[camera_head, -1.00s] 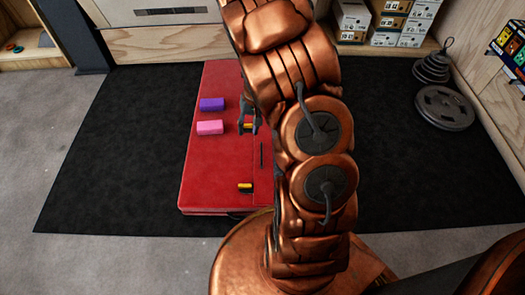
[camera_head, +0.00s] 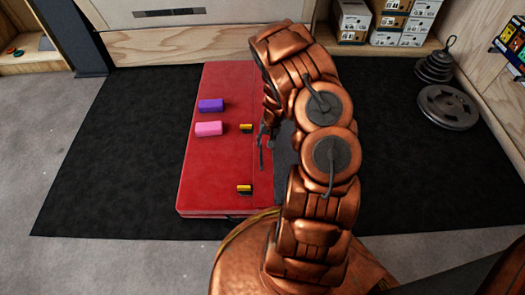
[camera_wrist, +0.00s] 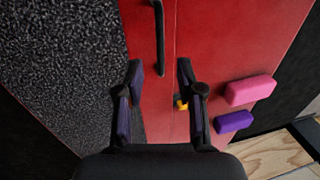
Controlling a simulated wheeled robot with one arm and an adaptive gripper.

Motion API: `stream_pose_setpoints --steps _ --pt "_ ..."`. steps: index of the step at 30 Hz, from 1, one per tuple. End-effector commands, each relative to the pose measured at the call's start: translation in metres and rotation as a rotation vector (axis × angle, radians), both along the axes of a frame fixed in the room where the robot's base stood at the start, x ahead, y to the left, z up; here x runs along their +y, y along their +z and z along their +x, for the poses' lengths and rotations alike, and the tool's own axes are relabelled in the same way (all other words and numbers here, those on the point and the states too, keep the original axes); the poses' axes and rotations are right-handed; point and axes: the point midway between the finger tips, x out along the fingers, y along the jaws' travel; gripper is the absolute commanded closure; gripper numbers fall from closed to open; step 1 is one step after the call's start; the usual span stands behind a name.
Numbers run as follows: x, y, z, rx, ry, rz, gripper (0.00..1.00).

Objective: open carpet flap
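A red pad (camera_head: 215,170) lies on the black floor mat. A seam runs along it, with a narrow red strip (camera_wrist: 150,95) on one side, which carries a black handle (camera_wrist: 159,38). A dark speckled surface (camera_wrist: 70,60) borders the strip; I cannot tell whether it is the carpet flap. My gripper (camera_head: 267,132) is over the strip, near the handle. In the wrist view my gripper (camera_wrist: 160,72) is open and empty, its fingers on either side of the handle's line, with the handle ahead of the tips. The arm hides the pad's right side.
A purple block (camera_head: 211,105) and a pink block (camera_head: 208,129) lie on the pad, beside two yellow-and-black buckles (camera_head: 245,127) (camera_head: 245,189). Weight plates (camera_head: 447,107) and boxes (camera_head: 405,30) stand at the right and back. The black mat (camera_head: 110,150) is clear left of the pad.

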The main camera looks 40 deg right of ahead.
Motion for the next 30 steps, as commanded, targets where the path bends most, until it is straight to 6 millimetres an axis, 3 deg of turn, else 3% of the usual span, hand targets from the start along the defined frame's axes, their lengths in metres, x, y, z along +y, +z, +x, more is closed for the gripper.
stream_pose_setpoints --steps 6,12,24,30 --pt "0.006 -0.036 0.003 0.002 0.002 0.002 0.63" --pt "0.008 -0.055 0.006 -0.001 0.002 -0.001 0.63" --pt "0.010 -0.061 0.007 0.000 0.000 0.000 0.63" --pt "0.010 -0.061 0.007 -0.001 0.000 0.001 0.83"
